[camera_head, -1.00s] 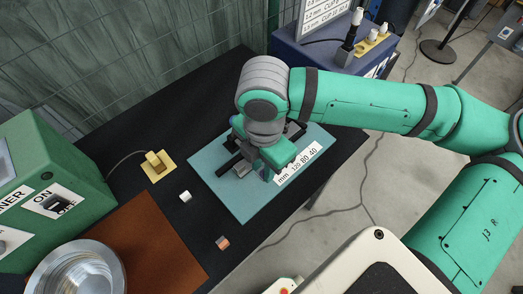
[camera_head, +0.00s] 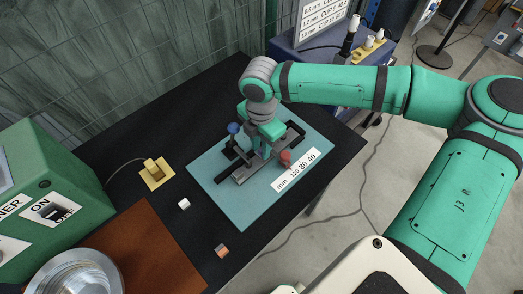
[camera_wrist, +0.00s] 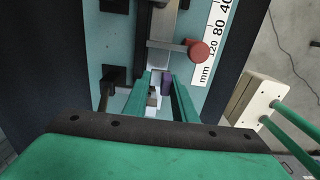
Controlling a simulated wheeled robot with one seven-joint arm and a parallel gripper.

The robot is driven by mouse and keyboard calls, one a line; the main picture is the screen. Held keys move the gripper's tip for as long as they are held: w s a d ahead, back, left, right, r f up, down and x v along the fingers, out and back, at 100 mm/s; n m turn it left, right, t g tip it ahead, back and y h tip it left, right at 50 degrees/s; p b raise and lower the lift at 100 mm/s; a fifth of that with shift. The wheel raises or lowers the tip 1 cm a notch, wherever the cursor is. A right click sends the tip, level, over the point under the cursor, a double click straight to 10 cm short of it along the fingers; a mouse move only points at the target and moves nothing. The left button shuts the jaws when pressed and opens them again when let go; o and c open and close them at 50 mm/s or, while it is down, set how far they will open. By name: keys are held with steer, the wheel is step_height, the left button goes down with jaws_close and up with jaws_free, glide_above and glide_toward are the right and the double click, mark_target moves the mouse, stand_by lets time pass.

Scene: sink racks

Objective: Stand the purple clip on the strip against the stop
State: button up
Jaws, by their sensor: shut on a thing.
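The purple clip (camera_wrist: 166,80) shows in the wrist view between my gripper's two green fingers, closer to the right one. My gripper (camera_wrist: 161,92) is shut on it over the metal strip. In the head view my gripper (camera_head: 266,148) is over the fixture, and I cannot make out the clip there. The pale strip (camera_head: 247,171) runs along the fixture on the teal board. A red-knobbed part (camera_wrist: 199,50), which may be the stop, crosses beside the strip just beyond the clip. Whether the clip touches the strip or that part is unclear.
A blue knob (camera_head: 233,128) stands up at the fixture's left. A white mm scale (camera_head: 297,172) lies along its right. A white block (camera_head: 184,203) and an orange-grey block (camera_head: 222,250) lie on the black table. A green machine (camera_head: 45,190) stands at the left.

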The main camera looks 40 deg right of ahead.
steer(key=shift+w+d+f, duration=0.2)
steer(key=shift+f, duration=0.15)
steer(key=f, duration=0.3)
steer(key=shift+w+d, duration=0.15)
steer(key=shift+d, duration=0.05)
steer(key=shift+w+f, duration=0.15)
steer(key=shift+f, duration=0.25)
steer(key=shift+s, duration=0.25)
steer(key=o, duration=1.1)
steer(key=shift+f, duration=0.1)
steer(key=shift+w, duration=0.1)
steer(key=shift+w, duration=0.1)
